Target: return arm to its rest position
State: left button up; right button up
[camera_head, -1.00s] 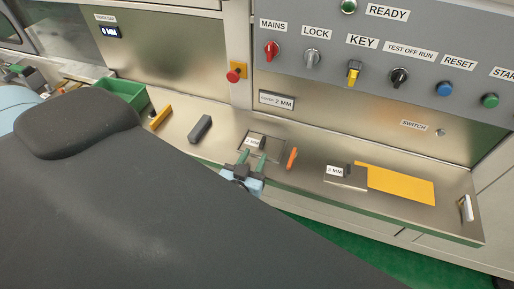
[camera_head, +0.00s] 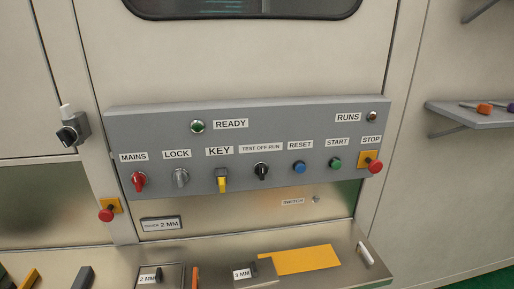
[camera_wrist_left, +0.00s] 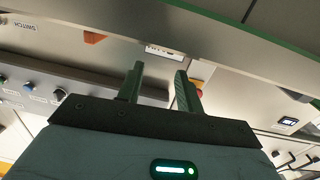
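My left gripper (camera_wrist_left: 160,80) shows in the left wrist view, its two green fingers apart with nothing held between them. Beyond its fingertips is a small white label (camera_wrist_left: 164,51) on the machine front, too small to read here. Neither of my arms shows in the head view. My right gripper is in neither view now.
The control panel (camera_head: 320,130) has knobs and buttons above a metal shelf (camera_head: 215,258). On the shelf are a yellow sheet (camera_head: 300,260), a 3 MM block (camera_head: 264,268) and a 2 MM block. Red stop buttons (camera_head: 106,215) stick out. A side shelf (camera_head: 470,120) is at right.

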pick_arm(q)
jog(key=s+d+f+m+h, duration=0.4)
jog(key=s+d+h, duration=0.4)
jog(key=d, duration=0.1)
jog(key=s+a+f+g+y, duration=0.2)
jog(key=s+f+g, duration=0.6)
jog(key=s+f, duration=0.4)
jog(key=shift+s+a+f+y, duration=0.15)
jog(key=shift+a+f+y, duration=0.2)
jog(key=shift+f, duration=0.5)
